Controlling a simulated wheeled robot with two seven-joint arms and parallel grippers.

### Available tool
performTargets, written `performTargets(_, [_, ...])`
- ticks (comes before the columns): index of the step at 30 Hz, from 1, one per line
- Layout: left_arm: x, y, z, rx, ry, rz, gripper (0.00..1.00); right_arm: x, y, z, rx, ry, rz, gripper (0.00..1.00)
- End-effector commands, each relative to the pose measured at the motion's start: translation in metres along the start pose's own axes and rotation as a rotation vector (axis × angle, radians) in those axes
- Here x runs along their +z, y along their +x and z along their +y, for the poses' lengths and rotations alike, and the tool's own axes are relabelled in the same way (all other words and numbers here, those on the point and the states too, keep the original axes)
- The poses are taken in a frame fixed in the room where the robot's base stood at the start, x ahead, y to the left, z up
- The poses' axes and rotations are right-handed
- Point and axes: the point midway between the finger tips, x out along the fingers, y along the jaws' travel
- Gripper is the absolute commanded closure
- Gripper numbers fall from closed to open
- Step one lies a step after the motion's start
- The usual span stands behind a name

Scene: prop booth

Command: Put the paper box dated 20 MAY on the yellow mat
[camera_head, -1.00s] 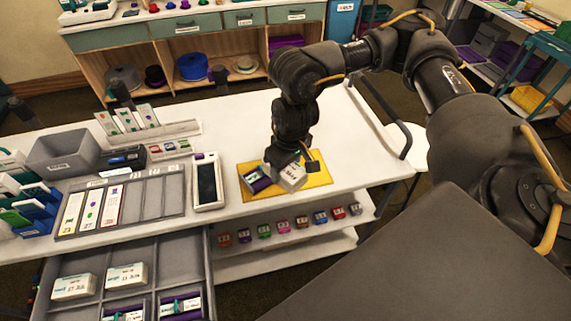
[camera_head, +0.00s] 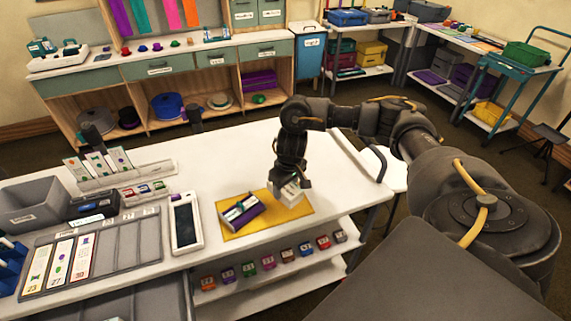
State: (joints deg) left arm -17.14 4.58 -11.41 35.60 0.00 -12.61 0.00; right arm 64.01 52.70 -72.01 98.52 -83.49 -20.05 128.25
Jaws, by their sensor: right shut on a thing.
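The yellow mat (camera_head: 296,213) lies on the white table's right part. My right gripper (camera_head: 290,183) points down over the mat's far right part and is shut on a small white paper box (camera_head: 288,194). The box's date is too small to read. I cannot tell whether its underside touches the mat. My left gripper is not in view.
A tablet-like device (camera_head: 186,222) lies left of the mat. Further left are a grey card tray (camera_head: 120,246) and a grey bin (camera_head: 34,205). Several small coloured blocks (camera_head: 269,262) stand on the shelf below. The tabletop behind the mat is clear.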

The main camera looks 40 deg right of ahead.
Motion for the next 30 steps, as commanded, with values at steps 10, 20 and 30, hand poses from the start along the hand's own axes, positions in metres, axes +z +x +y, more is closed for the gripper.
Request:
performTargets(10, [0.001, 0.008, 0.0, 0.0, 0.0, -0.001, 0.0, -0.005, 0.016, 0.01, -0.001, 0.002, 0.001, 0.54])
performTargets(20, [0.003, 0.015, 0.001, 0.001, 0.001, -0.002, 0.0, -0.003, 0.048, 0.012, -0.001, -0.001, 0.001, 0.54])
performTargets(30, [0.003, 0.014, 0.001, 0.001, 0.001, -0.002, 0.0, -0.002, 0.05, 0.012, -0.001, 0.0, 0.001, 0.54])
